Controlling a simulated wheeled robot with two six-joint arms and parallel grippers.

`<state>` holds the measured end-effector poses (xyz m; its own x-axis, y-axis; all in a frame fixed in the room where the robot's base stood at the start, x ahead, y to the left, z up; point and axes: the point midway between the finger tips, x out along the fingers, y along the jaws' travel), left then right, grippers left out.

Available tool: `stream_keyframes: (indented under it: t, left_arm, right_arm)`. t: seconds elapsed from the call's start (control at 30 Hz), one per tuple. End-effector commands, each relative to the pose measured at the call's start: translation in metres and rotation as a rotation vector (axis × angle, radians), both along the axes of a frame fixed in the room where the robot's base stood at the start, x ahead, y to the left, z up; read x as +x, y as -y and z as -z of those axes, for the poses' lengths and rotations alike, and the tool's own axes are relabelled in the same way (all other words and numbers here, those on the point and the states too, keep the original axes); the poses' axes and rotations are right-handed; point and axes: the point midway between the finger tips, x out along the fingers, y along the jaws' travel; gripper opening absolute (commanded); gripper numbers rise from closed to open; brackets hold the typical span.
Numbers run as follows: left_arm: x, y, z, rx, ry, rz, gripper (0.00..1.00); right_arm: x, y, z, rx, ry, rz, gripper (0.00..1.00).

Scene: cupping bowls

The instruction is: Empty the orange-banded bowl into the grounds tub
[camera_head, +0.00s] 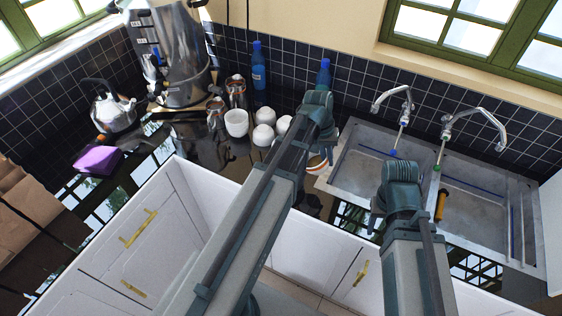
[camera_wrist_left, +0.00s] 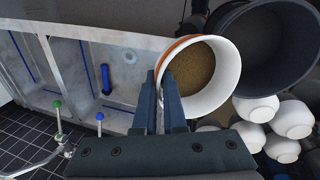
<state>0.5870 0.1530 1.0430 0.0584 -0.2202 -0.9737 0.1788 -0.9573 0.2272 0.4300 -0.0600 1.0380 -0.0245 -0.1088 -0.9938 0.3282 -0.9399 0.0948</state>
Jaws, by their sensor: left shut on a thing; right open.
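The orange-banded bowl (camera_wrist_left: 228,75) is white with an orange band and holds brown grounds, seen in the left wrist view. My left gripper (camera_wrist_left: 165,82) is shut on its wall at the left side. In the head view part of the bowl (camera_head: 318,165) shows beside my left gripper (camera_head: 324,150), mostly behind my arm. A large dark grey tub (camera_wrist_left: 285,40), likely the grounds tub, is right next to the bowl in the left wrist view; I cannot tell whether they touch. My right gripper (camera_head: 376,214) is open and empty in front of the sink.
Several white bowls (camera_head: 263,135) stand on the dark counter left of my left arm. A double steel sink (camera_head: 350,180) with taps is at the right. A kettle (camera_head: 113,112), urn (camera_head: 180,60), purple block (camera_head: 97,159) and blue bottles (camera_head: 258,68) are farther off.

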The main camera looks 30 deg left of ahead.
Motion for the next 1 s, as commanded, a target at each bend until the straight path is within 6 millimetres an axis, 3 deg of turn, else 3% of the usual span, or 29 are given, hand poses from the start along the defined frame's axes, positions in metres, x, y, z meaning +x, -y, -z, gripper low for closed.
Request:
stream_keyframes:
  t: [0.1, 0.43, 1.0]
  left_arm:
    - [-0.001, 0.004, -0.009, -0.033, 0.007, 0.0, 0.0]
    - [0.0, 0.003, -0.006, -0.032, 0.007, 0.0, 0.0]
    - [-0.007, -0.027, -0.006, -0.031, 0.006, 0.0, 0.0]
  right_arm:
    - [0.0, 0.0, -0.007, 0.0, 0.0, 0.0, 0.5]
    - [0.0, 0.0, -0.004, 0.0, 0.0, 0.0, 0.5]
    - [0.0, 0.0, -0.004, 0.0, 0.0, 0.0, 0.5]
